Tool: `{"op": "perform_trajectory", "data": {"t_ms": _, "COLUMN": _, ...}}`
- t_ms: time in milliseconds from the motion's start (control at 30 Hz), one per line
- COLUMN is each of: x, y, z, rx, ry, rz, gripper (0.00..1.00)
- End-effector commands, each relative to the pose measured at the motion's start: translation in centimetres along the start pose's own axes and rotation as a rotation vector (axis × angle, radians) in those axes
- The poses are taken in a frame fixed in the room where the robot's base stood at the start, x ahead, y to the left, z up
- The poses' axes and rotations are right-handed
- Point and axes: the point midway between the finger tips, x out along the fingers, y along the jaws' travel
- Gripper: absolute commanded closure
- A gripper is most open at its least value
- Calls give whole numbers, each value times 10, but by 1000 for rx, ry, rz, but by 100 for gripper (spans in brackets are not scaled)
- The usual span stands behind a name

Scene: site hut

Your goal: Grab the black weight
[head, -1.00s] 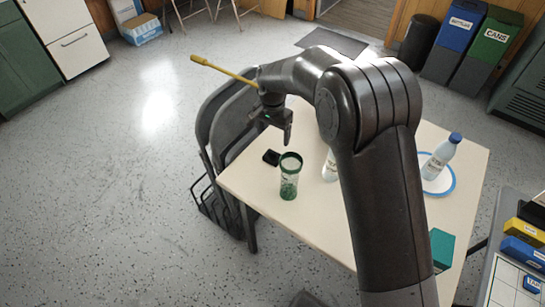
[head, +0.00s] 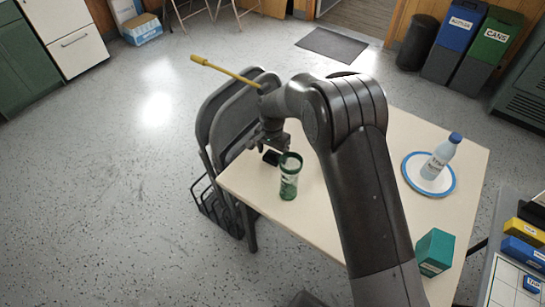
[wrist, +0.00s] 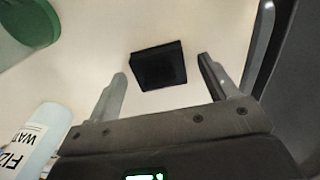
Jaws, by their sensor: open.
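The black weight (wrist: 159,66) is a small dark block lying on the cream table near its left corner. In the head view the weight (head: 271,158) shows just below my gripper (head: 272,143), partly hidden by it. My gripper is open and points down over the table. In the wrist view the weight lies between and beyond the two fingertips of my gripper (wrist: 160,72), apart from both as far as I can tell. The gap between the fingers is empty.
A green cup (head: 289,177) stands close to the weight. A white bottle (wrist: 35,137) is near my gripper in the wrist view. Another bottle (head: 438,160) stands on a blue-rimmed plate (head: 413,181). A teal box (head: 435,251) is at the right. Folded chairs (head: 217,130) lean by the table's left edge.

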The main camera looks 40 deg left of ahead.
Motion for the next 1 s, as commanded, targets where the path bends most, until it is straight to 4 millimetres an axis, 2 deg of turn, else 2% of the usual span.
{"op": "perform_trajectory", "data": {"t_ms": 67, "x": 0, "y": 0, "z": 0, "rx": 0, "ry": 0, "rz": 0, "gripper": 24}}
{"op": "perform_trajectory", "data": {"t_ms": 800, "x": -1, "y": 0, "z": 0, "rx": 0, "ry": 1, "rz": -1, "gripper": 84}}
{"op": "perform_trajectory", "data": {"t_ms": 1000, "x": -1, "y": 0, "z": 0, "rx": 0, "ry": 1, "rz": -1, "gripper": 84}}
